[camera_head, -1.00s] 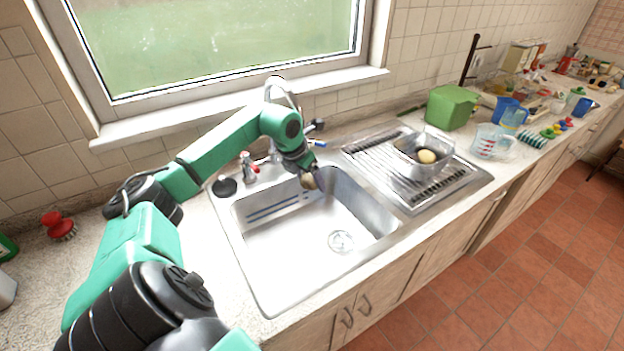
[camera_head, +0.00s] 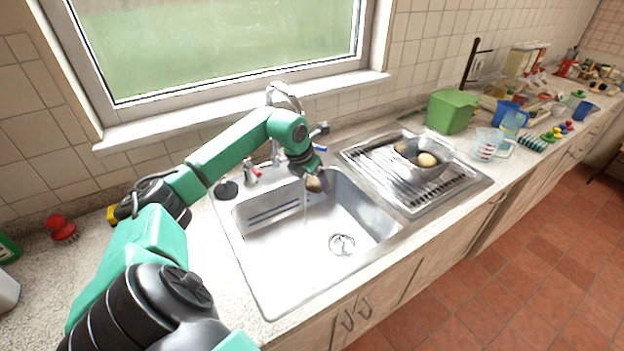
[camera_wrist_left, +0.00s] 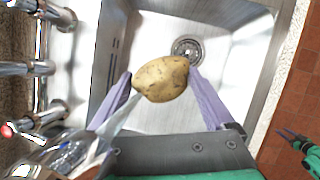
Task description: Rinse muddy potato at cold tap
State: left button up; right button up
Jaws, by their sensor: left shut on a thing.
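A tan potato (camera_wrist_left: 162,79) with some dark specks is held between the purple fingers of my left gripper (camera_wrist_left: 165,92). In the head view the potato (camera_head: 313,184) is above the back of the steel sink (camera_head: 285,262), below the curved tap spout (camera_head: 284,92). My left gripper (camera_head: 308,172) is shut on it. A thin stream of water (camera_head: 305,200) falls beside the potato into the basin. In the wrist view the stream (camera_wrist_left: 118,118) passes by the potato's lower left side. A blue-marked tap handle (camera_head: 320,148) is just right of the gripper.
A red-marked tap (camera_head: 252,170) stands left of the spout. A metal container (camera_head: 420,170) with potatoes is on the draining rack (camera_head: 375,160). A green box (camera_head: 452,111) and measuring jug (camera_head: 490,145) stand farther right. A teal and black part of mine (camera_wrist_left: 305,150) shows over the floor.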

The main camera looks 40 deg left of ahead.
pick_arm(q)
jog(key=shift+s+a+f+b, duration=0.1)
jog(key=shift+s+a+b, duration=0.15)
jog(key=shift+s+b, duration=0.15)
jog(key=shift+s, duration=0.15)
jog(key=shift+w+d+r+p, duration=0.25)
jog(key=shift+w+p, duration=0.25)
jog(key=shift+p, duration=0.05)
jog(key=shift+w+f, duration=0.1)
jog(key=shift+f, duration=0.1)
jog(key=shift+s+a+b, duration=0.3)
jog(key=shift+s+b, duration=0.25)
jog(key=shift+b, duration=0.15)
